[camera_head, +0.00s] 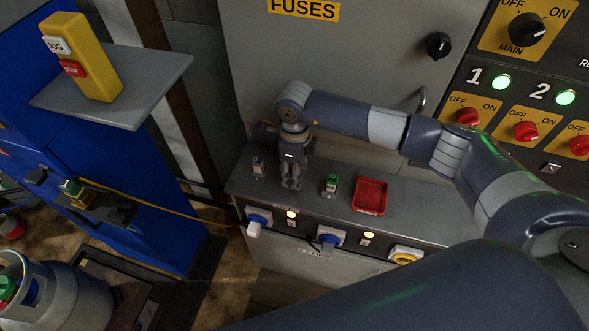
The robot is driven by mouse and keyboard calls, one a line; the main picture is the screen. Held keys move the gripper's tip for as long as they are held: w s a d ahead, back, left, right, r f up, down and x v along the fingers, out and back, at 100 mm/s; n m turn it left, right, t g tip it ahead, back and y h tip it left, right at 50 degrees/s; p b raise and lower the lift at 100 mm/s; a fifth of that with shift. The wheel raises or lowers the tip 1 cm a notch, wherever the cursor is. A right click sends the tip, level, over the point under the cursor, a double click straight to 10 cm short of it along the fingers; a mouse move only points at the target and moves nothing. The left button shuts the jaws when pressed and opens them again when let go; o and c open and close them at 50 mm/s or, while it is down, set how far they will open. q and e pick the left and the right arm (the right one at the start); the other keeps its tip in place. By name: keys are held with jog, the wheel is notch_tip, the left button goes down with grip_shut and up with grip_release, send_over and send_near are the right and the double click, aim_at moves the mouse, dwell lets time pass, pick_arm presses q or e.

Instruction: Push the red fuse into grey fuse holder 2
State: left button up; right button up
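My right gripper (291,184) points straight down at the grey ledge below the fuse cabinet. Its fingers are close together, but whether they hold anything is too small to tell. A small grey fuse holder (258,168) stands on the ledge left of the gripper. A holder with a green fuse (331,184) stands to its right. The spot at the fingertips, between these two, is covered by the gripper. No red fuse can be made out. My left gripper is not in view.
A red tray (370,196) sits on the ledge (415,220) right of the green fuse. The fuse cabinet door (350,70) rises behind. Blue plugs and lit switches line the ledge's front. A yellow control box (80,58) is on a shelf at left.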

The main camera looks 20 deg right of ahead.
notch_tip(320, 180, up, 12)
dwell(0.6)
dwell(0.5)
